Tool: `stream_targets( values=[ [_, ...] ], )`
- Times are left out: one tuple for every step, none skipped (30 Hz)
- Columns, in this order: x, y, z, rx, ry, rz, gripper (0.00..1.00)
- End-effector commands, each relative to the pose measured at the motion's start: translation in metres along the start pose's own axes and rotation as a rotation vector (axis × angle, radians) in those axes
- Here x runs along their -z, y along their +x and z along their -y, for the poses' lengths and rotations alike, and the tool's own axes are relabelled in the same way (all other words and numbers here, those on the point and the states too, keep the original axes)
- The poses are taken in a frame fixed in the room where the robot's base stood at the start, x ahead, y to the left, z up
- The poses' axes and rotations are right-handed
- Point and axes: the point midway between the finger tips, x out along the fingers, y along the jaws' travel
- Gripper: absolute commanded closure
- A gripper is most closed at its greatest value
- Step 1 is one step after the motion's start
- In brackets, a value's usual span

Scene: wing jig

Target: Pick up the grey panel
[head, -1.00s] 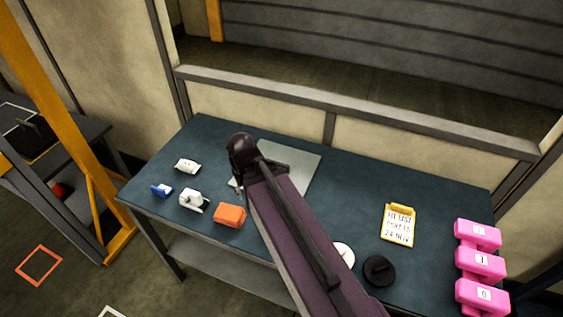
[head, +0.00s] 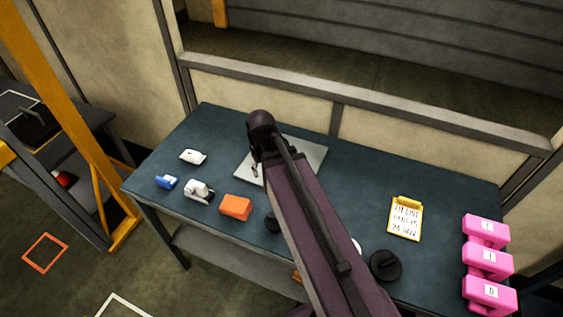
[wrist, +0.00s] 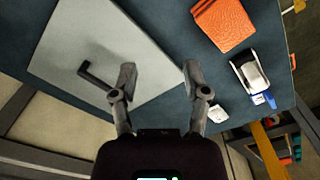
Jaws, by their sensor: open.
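The grey panel (head: 311,154) lies flat on the blue-green table, partly hidden behind my arm in the head view. In the wrist view the panel (wrist: 110,35) fills the upper left, with a dark bent handle (wrist: 90,76) on it. My gripper (wrist: 160,74) is open and empty. Its left finger shows over the panel, just right of the handle; its right finger shows over bare table past the panel's edge. In the head view my gripper (head: 255,170) is mostly hidden by my arm near the panel's left part.
An orange block (head: 236,207), a white tape dispenser (head: 198,190), a blue item (head: 166,182) and a small white item (head: 193,156) stand left of the panel. A yellow clipboard (head: 405,218), a black disc (head: 385,265) and pink blocks (head: 487,260) are right. Table behind the clipboard is clear.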

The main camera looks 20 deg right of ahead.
Motion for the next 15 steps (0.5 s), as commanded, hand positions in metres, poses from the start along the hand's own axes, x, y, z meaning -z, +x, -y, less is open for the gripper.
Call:
stream_targets(
  values=[
    [0.015, -0.002, -0.009, 0.000, -0.034, 0.000, 0.40],
    [0.021, -0.003, -0.013, 0.000, -0.060, 0.000, 0.40],
    [0.030, -0.004, -0.021, 0.000, -0.096, 0.000, 0.40],
    [0.036, -0.004, -0.027, 0.000, -0.127, 0.000, 0.40],
    [0.043, -0.005, -0.033, 0.000, -0.159, 0.000, 0.40],
    [0.053, -0.006, -0.042, 0.000, -0.201, 0.000, 0.40],
    [0.060, -0.007, -0.049, 0.000, -0.235, 0.000, 0.40],
    [0.067, -0.008, -0.055, 0.000, -0.268, 0.000, 0.40],
    [0.076, -0.009, -0.065, 0.001, -0.313, 0.000, 0.40],
    [0.082, -0.009, -0.072, 0.001, -0.346, 0.000, 0.40],
    [0.089, -0.010, -0.079, 0.001, -0.380, 0.000, 0.40],
    [0.096, -0.011, -0.088, 0.001, -0.422, -0.001, 0.40],
    [0.102, -0.012, -0.095, 0.001, -0.452, -0.001, 0.40],
    [0.106, -0.012, -0.101, 0.001, -0.481, -0.001, 0.40],
    [0.112, -0.013, -0.109, 0.001, -0.516, -0.001, 0.40]
  ],
)
